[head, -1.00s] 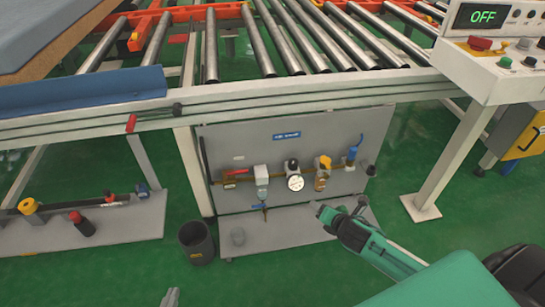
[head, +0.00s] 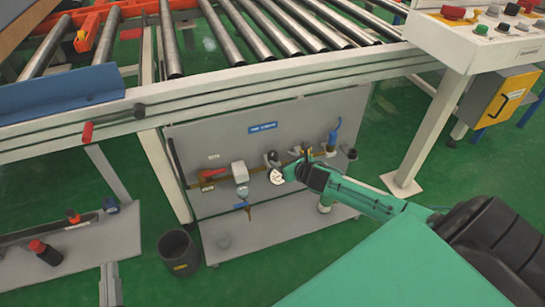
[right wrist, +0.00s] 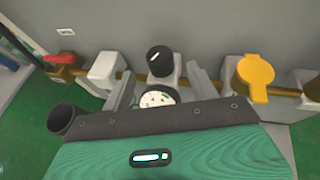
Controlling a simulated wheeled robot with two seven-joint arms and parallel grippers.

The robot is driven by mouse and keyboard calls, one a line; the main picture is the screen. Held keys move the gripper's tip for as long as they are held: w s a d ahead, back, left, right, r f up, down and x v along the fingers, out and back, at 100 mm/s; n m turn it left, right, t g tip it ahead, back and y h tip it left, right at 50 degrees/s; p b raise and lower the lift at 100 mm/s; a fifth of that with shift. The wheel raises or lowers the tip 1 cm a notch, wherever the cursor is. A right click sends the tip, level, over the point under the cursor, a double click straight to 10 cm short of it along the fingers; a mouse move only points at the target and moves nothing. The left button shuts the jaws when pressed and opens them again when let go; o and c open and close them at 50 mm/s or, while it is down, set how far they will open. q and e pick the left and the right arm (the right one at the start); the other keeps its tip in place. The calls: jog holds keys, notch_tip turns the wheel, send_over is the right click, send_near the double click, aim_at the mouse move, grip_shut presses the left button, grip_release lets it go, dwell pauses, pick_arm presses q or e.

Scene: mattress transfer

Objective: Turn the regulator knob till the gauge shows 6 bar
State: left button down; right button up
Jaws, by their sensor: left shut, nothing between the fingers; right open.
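The regulator knob (right wrist: 159,60) is black with a white mark and sits on a grey body on the panel; it shows small in the head view (head: 271,157). The round white gauge (right wrist: 157,99) is just below it, partly covered by my gripper's body; its needle reading is too small to tell. It also shows in the head view (head: 276,177). My right gripper (right wrist: 164,78) is open, its fingers either side of the gauge and pointing toward the knob, with no visible contact. My left gripper (head: 110,285) is shut and empty at the lower left, away from the panel.
A yellow-topped valve (right wrist: 255,75) stands right of the knob, and a red-handled valve (right wrist: 63,62) is on the left of the pipe. A blue lever (head: 333,134) rises at the panel's right. Roller conveyor rails (head: 230,77) run above. A dark bin (head: 178,251) stands on the floor.

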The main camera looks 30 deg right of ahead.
aim_at(276, 156)
jog(key=b+x, duration=0.1)
jog(key=x, duration=0.5)
jog(key=shift+w+f+b, duration=0.15)
jog(key=shift+f+b, duration=0.05)
jog(key=shift+b, duration=0.15)
pick_arm(q)
notch_tip(276, 156, up, 8)
jog(key=s+a+t, duration=0.1)
jog(key=a+t, duration=0.1)
jog(key=t, duration=0.4)
jog(key=shift+s+a+r+h, duration=0.15)
jog(key=shift+s+a+h, duration=0.15)
jog(key=shift+s+a, duration=0.1)
pick_arm(e)
jog(key=shift+w, duration=0.3)
jog(key=c, duration=1)
